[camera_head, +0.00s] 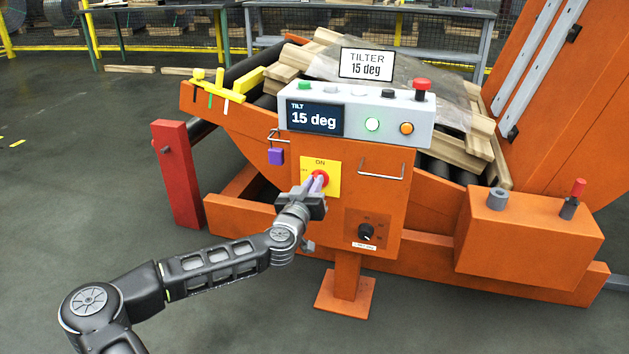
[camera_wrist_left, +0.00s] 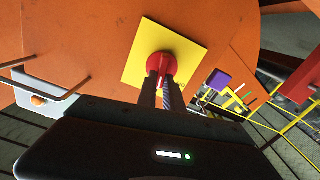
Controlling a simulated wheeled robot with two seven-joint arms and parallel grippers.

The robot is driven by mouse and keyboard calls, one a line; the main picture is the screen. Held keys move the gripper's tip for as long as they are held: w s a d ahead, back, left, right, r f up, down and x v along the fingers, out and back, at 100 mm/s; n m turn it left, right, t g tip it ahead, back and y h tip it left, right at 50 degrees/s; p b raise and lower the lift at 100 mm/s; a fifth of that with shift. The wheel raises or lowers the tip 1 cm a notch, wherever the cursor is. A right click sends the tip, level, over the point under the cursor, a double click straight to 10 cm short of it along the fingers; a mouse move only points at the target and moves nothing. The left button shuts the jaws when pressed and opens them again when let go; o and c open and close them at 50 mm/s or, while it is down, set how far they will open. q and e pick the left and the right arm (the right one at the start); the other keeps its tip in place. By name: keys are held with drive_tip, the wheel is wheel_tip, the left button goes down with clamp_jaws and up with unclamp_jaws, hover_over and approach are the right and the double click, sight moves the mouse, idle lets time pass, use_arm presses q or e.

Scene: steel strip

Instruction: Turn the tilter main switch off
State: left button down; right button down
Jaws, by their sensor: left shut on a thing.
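The tilter main switch is a red rotary knob (camera_head: 322,178) on a yellow plate (camera_head: 334,176) on the front of the orange tilter cabinet. The plate reads "ON" above the knob. My left gripper (camera_head: 315,185) reaches the knob from the front and is shut on it. In the left wrist view the knob (camera_wrist_left: 160,62) sits between the fingertips of my left gripper (camera_wrist_left: 161,80), with the yellow plate (camera_wrist_left: 186,50) behind. The fingers hide part of the knob, so its exact angle is hard to tell. My right gripper is in neither view.
The control box above has a display (camera_head: 314,118) reading "TILT 15 deg", lit buttons and a red mushroom button (camera_head: 422,88). A purple padlock (camera_head: 276,156) hangs left of the plate. A wire handle (camera_head: 381,172) and a black selector (camera_head: 366,232) are to the right.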

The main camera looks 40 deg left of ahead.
use_arm(q)
drive_tip(key=shift+s+a+f+n+p, duration=0.15)
drive_tip(key=shift+n+p, duration=0.7)
drive_tip(key=shift+n, duration=1.75)
drive_tip(key=shift+w+a+f+n+p, duration=0.2)
drive_tip(key=shift+n+p, duration=0.65)
drive_tip(key=shift+n, duration=1.75)
drive_tip(key=shift+s+a+f+n+p, duration=0.2)
drive_tip(key=shift+n+p, duration=0.65)
drive_tip(key=shift+n, duration=1.75)
drive_tip(key=shift+f, duration=0.1)
drive_tip(key=c, duration=1.5)
unclamp_jaws()
drive_tip(key=p+v, duration=0.2)
drive_tip(key=v, duration=0.6)
